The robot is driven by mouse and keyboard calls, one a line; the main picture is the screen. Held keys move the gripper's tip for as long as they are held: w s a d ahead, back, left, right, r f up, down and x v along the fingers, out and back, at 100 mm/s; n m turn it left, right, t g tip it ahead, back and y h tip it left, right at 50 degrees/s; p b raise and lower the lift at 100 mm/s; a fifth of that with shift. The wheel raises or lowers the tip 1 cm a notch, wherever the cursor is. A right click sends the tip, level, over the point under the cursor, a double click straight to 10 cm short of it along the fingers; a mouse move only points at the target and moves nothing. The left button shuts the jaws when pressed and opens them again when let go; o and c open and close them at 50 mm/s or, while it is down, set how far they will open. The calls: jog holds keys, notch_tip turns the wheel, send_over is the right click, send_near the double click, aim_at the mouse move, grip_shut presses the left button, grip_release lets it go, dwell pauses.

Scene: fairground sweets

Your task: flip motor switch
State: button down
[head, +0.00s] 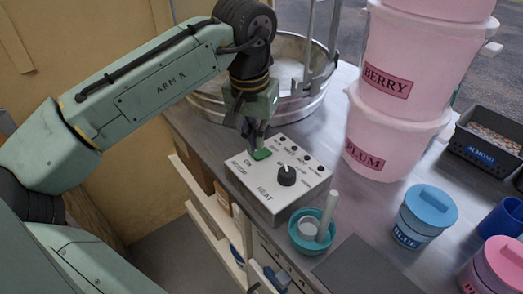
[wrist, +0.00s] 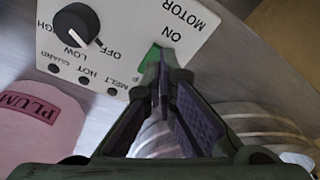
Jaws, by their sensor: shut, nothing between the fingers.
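The control box (head: 289,182) stands on the metal counter. It has a green motor switch (head: 262,154) near its ON mark and a black heat knob (head: 287,176). In the wrist view the green switch (wrist: 151,59) shows beside the ON and MOTOR lettering, partly hidden by my fingers. My gripper (head: 255,147) is shut and empty, pointing down with its fingertips at the green switch. In the wrist view the fingertips (wrist: 160,65) overlap the switch. I cannot tell whether they touch it. The knob's pointer lies near LOW in the wrist view.
A round metal pan (head: 318,104) stands behind the box. Stacked pink tubs (head: 385,130) marked BERRY and PLUM stand to the right. A teal bowl (head: 303,241) with a white cup and stick sits in front. A blue-lidded jar (head: 425,217) is farther right.

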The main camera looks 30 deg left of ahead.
aim_at(256, 155)
jog(key=shift+f+b, duration=0.55)
jog(key=shift+f, duration=0.5)
dwell(0.4)
notch_tip(256, 155, up, 7)
jog(key=p, duration=0.6)
jog(key=shift+p, duration=0.3)
dwell(0.4)
